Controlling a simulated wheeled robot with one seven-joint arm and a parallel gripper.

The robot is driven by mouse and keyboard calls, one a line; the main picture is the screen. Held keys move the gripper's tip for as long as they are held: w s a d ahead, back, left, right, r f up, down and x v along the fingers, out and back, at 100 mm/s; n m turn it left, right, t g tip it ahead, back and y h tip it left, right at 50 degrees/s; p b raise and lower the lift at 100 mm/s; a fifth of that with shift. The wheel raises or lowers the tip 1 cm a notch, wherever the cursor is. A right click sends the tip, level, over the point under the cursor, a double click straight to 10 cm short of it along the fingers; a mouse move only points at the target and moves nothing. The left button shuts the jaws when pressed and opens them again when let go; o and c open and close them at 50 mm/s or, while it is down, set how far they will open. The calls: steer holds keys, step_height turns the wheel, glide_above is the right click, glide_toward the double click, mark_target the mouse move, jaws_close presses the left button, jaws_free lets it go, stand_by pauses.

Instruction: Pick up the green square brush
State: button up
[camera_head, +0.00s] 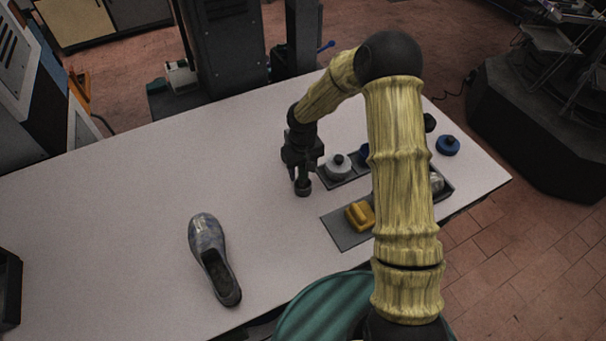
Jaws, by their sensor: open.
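I cannot make out a green square brush in the head view; my arm covers part of the brush area, and anything behind it is hidden. My gripper (303,184) points down over the table, just left of the grey tray. Its jaws are open, and a small dark shape shows at their tips, too small to tell apart from the fingers. A white round brush with a dark knob (338,169) sits on the tray, right of the gripper. A yellow block-shaped brush (360,214) lies on a grey mat (343,234), nearer to me.
A patterned shoe (209,240) lies on the white table (110,220), left of the mat. A blue round brush (447,146) stands near the right table edge. A dark bin (9,288) is at the far left. The table's middle left is clear.

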steer(key=shift+f, duration=1.3)
steer(key=shift+s, duration=0.1)
steer(key=c, duration=1.1)
steer(key=shift+r, duration=0.1)
step_height(320, 180, up, 10)
steer(key=b, duration=0.3)
steer(key=shift+d, duration=0.1)
